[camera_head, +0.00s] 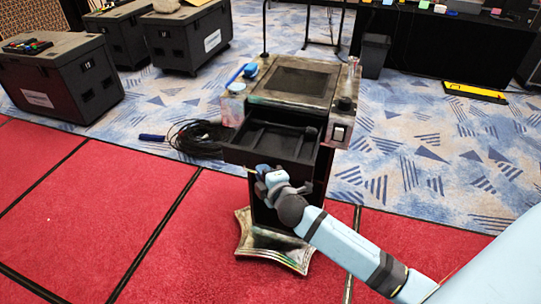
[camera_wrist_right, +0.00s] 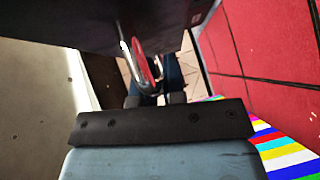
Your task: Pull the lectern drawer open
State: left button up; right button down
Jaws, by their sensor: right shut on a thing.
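The lectern (camera_head: 292,82) stands upright in the middle of the head view on a worn, star-like base (camera_head: 272,248). Its black drawer (camera_head: 284,142) sticks out toward me, and I see into its dark, empty-looking tray. My right gripper (camera_head: 264,172) is at the front of the drawer, shut on its handle. In the right wrist view, the shiny curved metal handle (camera_wrist_right: 140,64) runs down between the dark fingers (camera_wrist_right: 155,99), below the dark drawer front (camera_wrist_right: 80,25). The head view hides the handle behind my gripper. My left gripper is not in view.
Black cases (camera_head: 60,80) stand at the back left, a bin (camera_head: 374,55) at the back right. The red floor (camera_head: 120,215) in front is clear.

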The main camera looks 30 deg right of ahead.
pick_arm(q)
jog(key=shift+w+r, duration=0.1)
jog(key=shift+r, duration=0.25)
pick_arm(e)
jog(key=shift+s+a, duration=1.6)
jog(key=shift+a, duration=0.25)
jog(key=c, duration=1.5)
grip_release()
pick_arm(q)
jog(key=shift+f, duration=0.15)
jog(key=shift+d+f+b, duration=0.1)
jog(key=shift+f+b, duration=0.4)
jog(key=shift+b, duration=0.25)
pick_arm(e)
jog(key=shift+s+a+r, duration=0.15)
jog(key=shift+s+r, duration=0.2)
jog(key=shift+s, duration=1.95)
jog(key=shift+s+a+r, duration=0.15)
jog(key=shift+s+r, duration=0.15)
jog(key=shift+s, duration=1.95)
jog(key=shift+s+a+r, duration=0.15)
jog(key=shift+s+r, duration=0.2)
jog(key=shift+s, duration=1.95)
